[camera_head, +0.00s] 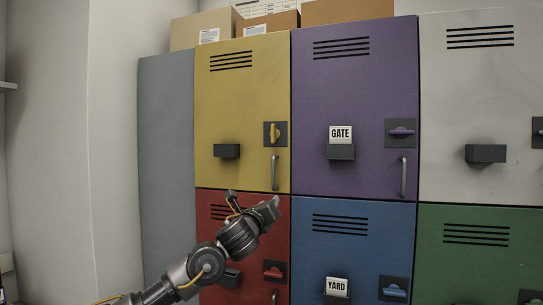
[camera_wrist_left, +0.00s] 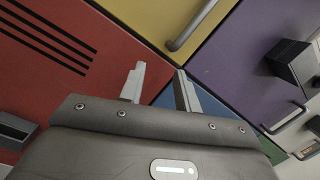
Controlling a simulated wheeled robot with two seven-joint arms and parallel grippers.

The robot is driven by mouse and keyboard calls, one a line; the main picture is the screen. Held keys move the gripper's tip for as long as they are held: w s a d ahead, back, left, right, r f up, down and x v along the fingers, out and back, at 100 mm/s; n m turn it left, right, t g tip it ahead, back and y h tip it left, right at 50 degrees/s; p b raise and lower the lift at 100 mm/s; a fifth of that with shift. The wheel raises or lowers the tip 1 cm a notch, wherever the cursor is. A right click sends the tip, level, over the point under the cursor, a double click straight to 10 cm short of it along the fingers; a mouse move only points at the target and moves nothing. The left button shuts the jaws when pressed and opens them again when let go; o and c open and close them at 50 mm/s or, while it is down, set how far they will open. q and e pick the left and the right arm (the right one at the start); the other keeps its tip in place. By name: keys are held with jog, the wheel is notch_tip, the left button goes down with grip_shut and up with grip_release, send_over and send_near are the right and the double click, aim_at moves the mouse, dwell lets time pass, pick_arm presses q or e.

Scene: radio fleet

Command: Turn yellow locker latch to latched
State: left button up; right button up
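The yellow locker (camera_head: 241,100) is the upper left door of the bank. Its yellow latch (camera_head: 275,133) sits on a dark plate near the right edge, with its knob standing upright. A grey bar handle (camera_head: 275,173) is below it. My left gripper (camera_head: 270,207) is in front of the top of the red door, below the yellow handle and apart from the latch. In the left wrist view its two fingers (camera_wrist_left: 159,84) are spread with nothing between them; the yellow door (camera_wrist_left: 150,20) and its handle (camera_wrist_left: 192,25) show beyond, the latch does not. My right gripper is not in view.
Purple (camera_head: 350,90), blue (camera_head: 350,240) and red (camera_head: 215,210) lockers adjoin, with latch knobs lying horizontal. Dark card holders stick out from the doors, one (camera_head: 227,151) on the yellow door. Cardboard boxes (camera_head: 268,25) sit on top. Space before the yellow latch is clear.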

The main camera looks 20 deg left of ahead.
aim_at(272, 133)
pick_arm(q)
jog(key=s+r+m+t, duration=0.1)
jog(key=s+r+m, duration=0.2)
jog(key=r, duration=0.5)
jog(key=s+r+m+t, duration=0.2)
jog(key=s+r, duration=0.1)
jog(key=r, duration=0.5)
jog(key=p+x, duration=0.2)
jog(key=x, duration=0.1)
jog(key=p+x, duration=0.2)
jog(key=x, duration=0.2)
jog(key=p+x, duration=0.2)
jog(key=x, duration=0.1)
jog(key=shift+w+a+r+p, duration=0.1)
jog(key=shift+w+a+p, duration=0.2)
jog(key=shift+a, duration=0.05)
jog(key=shift+w+r, duration=0.1)
jog(key=shift+w, duration=0.35)
jog(key=shift+c, duration=0.3)
grip_shut()
